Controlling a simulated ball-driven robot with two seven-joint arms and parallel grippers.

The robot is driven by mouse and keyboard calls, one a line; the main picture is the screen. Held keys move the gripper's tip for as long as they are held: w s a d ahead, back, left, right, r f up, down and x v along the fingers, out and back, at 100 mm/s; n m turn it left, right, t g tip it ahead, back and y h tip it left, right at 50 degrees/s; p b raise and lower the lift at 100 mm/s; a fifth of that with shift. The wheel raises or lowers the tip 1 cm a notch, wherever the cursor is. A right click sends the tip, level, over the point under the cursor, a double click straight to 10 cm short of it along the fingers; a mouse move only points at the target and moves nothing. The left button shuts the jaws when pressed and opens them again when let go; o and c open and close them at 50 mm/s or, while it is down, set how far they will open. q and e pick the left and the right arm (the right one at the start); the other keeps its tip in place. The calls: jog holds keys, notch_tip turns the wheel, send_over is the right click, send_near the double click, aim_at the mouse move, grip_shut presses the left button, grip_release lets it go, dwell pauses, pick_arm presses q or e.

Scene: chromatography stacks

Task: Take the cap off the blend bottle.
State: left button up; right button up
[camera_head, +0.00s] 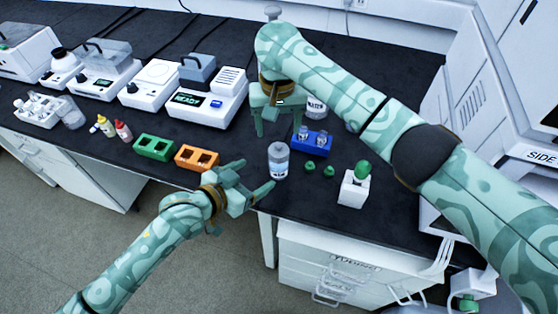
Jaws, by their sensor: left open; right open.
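A small bottle with a pale grey top and a label (278,161) stands upright near the bench's front edge. It seems to be the blend bottle, but its label is too small to read. My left gripper (256,177) is open and empty, low at the bench's front edge. Its fingers point right toward this bottle, with one fingertip close to its lower left side; I cannot tell whether they touch. My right gripper (276,118) is open and points down, behind and above the bottle. It partly hides the bench there.
A blue rack (312,143) with vials, two green caps (310,167) and a white block (354,190) with a green top stand to the right. A water bottle (316,107) is behind. Green (153,147) and orange (197,158) racks are left.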

aim_at(272, 165)
pick_arm(q)
jog(key=x, duration=1)
jog(key=shift+w+d+f, duration=0.2)
jog(key=shift+d, duration=0.1)
jog(key=shift+c, duration=0.4)
jog(key=c, duration=1.4)
pick_arm(e)
jog(key=shift+o, duration=0.9)
jog(key=shift+a+r, duration=0.1)
jog(key=shift+r, duration=0.1)
notch_tip(272, 165, up, 4)
jog(key=s+a+m+t+h, duration=0.1)
jog(key=s+m, duration=0.1)
jog(key=m, duration=0.6)
jog(key=shift+m, duration=0.5)
jog(key=f, duration=0.4)
jog(key=w+f, duration=0.1)
jog(key=f, duration=0.2)
jog(key=d+f, duration=0.1)
jog(key=f, duration=0.3)
jog(key=shift+w+f, duration=0.3)
jog(key=shift+w, duration=0.1)
